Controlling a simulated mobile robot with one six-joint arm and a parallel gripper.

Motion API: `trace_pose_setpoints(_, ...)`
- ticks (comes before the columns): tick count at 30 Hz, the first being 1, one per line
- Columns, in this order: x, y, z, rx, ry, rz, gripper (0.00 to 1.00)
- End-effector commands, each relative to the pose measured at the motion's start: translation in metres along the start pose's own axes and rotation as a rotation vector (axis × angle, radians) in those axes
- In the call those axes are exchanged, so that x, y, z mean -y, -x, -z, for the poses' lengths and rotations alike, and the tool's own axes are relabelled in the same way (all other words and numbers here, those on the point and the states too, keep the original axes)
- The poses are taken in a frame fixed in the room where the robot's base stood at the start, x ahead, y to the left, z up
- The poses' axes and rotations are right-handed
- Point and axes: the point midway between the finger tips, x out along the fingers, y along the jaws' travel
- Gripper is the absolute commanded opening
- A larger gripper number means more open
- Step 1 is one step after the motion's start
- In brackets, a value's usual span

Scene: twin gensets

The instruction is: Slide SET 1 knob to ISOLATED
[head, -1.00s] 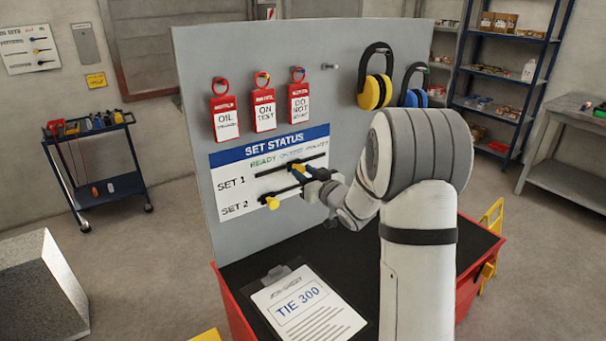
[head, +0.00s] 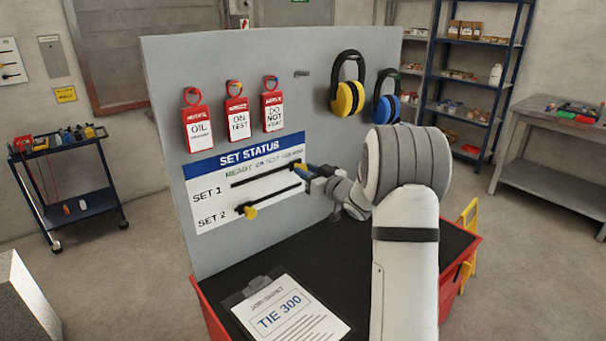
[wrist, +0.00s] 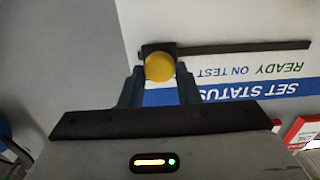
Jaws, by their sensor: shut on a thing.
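The SET STATUS board (head: 215,205) is on the grey panel, with two dark horizontal slots. The SET 1 knob (head: 297,169) is yellow and sits at the right end of the upper slot, below the small ISOLATED lettering. My gripper (head: 304,172) is shut on it, coming from the right. In the wrist view, which is upside down, the yellow knob (wrist: 159,67) is between my fingers, at the slot's left end; the rest of the slot runs empty to the right. The SET 2 knob (head: 250,212) is near the left end of the lower slot.
Red tags (head: 237,118) hang above the board. Yellow earmuffs (head: 347,98) and blue earmuffs (head: 386,108) hang on the panel's right. A clipboard (head: 286,312) lies on the dark top of the red cart (head: 458,270) below. The space before the board's left side is clear.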

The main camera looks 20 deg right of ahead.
Motion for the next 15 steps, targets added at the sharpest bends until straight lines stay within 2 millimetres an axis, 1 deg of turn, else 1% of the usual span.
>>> trace_pose_setpoints(1,-0.0028,0.0006,0.0021,-0.003,0.001,-0.007,0.32)
trace_pose_setpoints(8,-0.0021,0.0005,0.0016,-0.003,0.001,-0.005,0.50)
trace_pose_setpoints(15,-0.0016,0.0009,0.0010,-0.002,0.001,-0.004,0.52)
